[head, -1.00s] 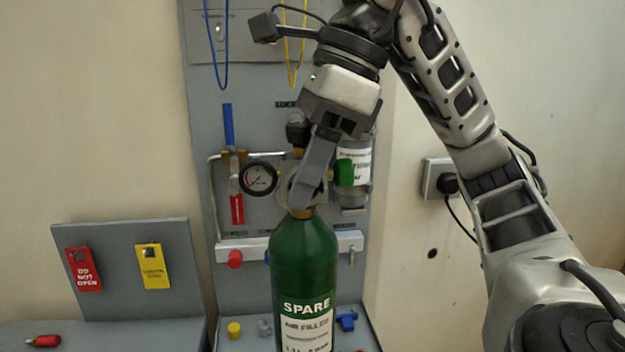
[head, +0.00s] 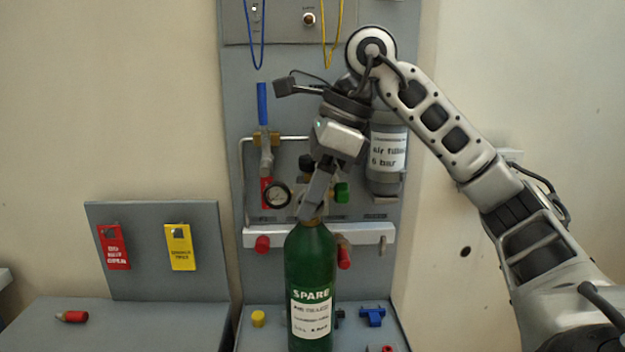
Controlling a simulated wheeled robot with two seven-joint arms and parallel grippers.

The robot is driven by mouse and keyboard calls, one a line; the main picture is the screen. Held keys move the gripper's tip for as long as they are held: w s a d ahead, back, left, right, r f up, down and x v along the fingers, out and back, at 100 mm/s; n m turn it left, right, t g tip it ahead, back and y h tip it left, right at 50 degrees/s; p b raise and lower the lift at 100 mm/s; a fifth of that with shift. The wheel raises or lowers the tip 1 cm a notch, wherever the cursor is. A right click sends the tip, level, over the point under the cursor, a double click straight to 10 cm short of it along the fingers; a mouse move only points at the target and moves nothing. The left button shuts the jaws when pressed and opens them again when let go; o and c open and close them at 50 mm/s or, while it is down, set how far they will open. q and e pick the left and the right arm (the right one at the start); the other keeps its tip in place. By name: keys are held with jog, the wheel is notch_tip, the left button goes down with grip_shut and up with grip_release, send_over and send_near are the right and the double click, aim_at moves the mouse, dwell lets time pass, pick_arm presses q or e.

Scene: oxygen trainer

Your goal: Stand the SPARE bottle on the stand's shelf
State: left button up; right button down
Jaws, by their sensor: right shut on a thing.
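The green SPARE bottle (head: 311,262) hangs upright in the middle of the head view, with a white label facing me. My right gripper (head: 312,212) comes down from above and is shut on the neck at its top. The bottle's bottom reaches the lower picture edge, so I cannot tell whether it touches anything. The stand is a tall grey panel with a grey shelf (head: 275,341) at its foot, and the bottle covers part of that shelf. My left gripper is not in view.
A yellow cap (head: 258,318) and a blue fitting (head: 372,316) lie on the shelf either side of the bottle. A white rail (head: 375,235) with red knobs and a gauge (head: 277,195) are behind it. A side table (head: 150,330) with a red-tipped part (head: 72,317) is at left.

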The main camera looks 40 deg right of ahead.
jog(key=shift+f, duration=0.7)
jog(key=shift+s+f, duration=0.1)
jog(key=shift+f, duration=0.05)
jog(key=c, duration=1)
grip_release()
jog(key=shift+f+b, duration=0.2)
jog(key=shift+b, duration=0.1)
jog(key=o, duration=0.3)
jog(key=shift+r, duration=0.1)
